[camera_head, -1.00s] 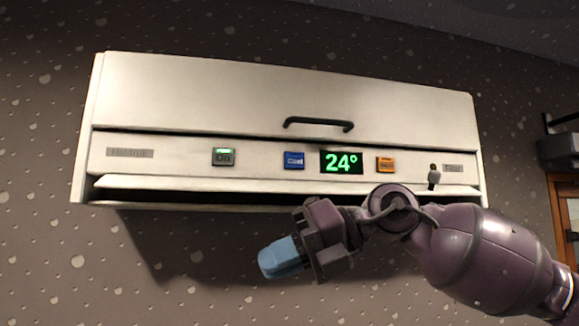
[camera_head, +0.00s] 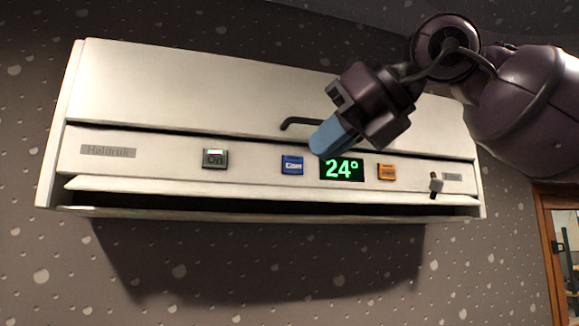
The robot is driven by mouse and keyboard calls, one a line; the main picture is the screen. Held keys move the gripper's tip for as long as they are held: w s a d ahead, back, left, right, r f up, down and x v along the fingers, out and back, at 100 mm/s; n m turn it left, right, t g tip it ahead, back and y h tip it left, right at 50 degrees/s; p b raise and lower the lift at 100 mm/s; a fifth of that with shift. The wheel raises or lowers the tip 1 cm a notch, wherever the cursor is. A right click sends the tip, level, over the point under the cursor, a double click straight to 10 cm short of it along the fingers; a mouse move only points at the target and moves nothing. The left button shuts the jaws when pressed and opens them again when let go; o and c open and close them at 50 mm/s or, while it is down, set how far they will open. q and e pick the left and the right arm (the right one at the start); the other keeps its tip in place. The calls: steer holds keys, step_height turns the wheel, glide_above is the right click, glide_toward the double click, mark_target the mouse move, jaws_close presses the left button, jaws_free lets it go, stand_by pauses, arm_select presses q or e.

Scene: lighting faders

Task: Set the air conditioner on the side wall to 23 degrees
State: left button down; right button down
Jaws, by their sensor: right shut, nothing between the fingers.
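The white air conditioner (camera_head: 200,95) hangs on the side wall. Its green display (camera_head: 341,170) reads 24°. A blue button (camera_head: 292,165) sits left of the display, and an orange button (camera_head: 387,172) sits right of it. Their small labels are hard to read. An "On" button (camera_head: 215,158) is farther left. My right gripper (camera_head: 327,142) is shut and empty, with blue fingertips just above the display, in front of the panel. I cannot tell whether it touches the unit. It covers part of the dark handle (camera_head: 298,122). My left gripper is not in view.
A small lever (camera_head: 436,184) stands at the panel's right end. An open louver slot runs below the panel. A wooden door frame (camera_head: 550,250) is at the lower right. The wall below the unit is clear.

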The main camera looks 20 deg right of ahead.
mark_target(293, 164)
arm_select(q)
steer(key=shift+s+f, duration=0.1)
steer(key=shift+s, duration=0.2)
